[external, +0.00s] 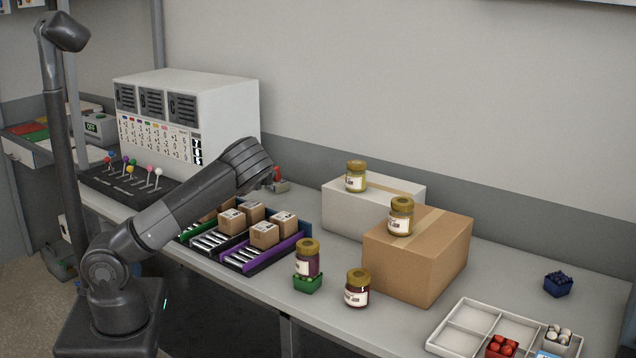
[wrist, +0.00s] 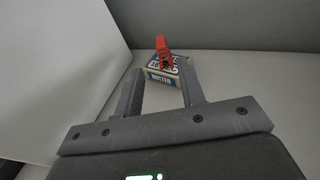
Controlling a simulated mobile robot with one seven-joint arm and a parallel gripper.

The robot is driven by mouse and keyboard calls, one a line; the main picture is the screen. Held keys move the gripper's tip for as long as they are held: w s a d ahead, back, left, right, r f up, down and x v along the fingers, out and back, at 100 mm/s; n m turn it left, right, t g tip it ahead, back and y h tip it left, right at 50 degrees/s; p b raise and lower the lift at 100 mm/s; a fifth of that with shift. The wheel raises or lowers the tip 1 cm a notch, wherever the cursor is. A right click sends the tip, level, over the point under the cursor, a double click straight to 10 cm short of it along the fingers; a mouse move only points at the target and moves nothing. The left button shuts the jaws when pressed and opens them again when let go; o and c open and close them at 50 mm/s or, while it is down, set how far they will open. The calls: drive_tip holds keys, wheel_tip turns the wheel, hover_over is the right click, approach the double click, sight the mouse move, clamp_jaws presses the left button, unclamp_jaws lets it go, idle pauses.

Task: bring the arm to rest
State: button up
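My arm reaches over the table from the left in the external view. Its thick end (external: 248,165) hangs above the back of the table, and the fingers are hidden there. In the wrist view my gripper (wrist: 158,88) has its two fingers apart with nothing between them. Beyond the fingertips stands a small lettered box (wrist: 165,72) with a red part (wrist: 162,46) on top. A little of this red part (external: 277,174) also shows in the external view beside the arm's end. Whether the fingers touch the box cannot be told.
A white machine (external: 190,120) stands left of my arm's end, with colored levers before it. Small cartons (external: 264,235) sit on roller trays below. Jars, a white box (external: 345,207), a brown box (external: 410,265) and a divided tray (external: 463,340) fill the right side.

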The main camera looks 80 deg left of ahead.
idle(0.5)
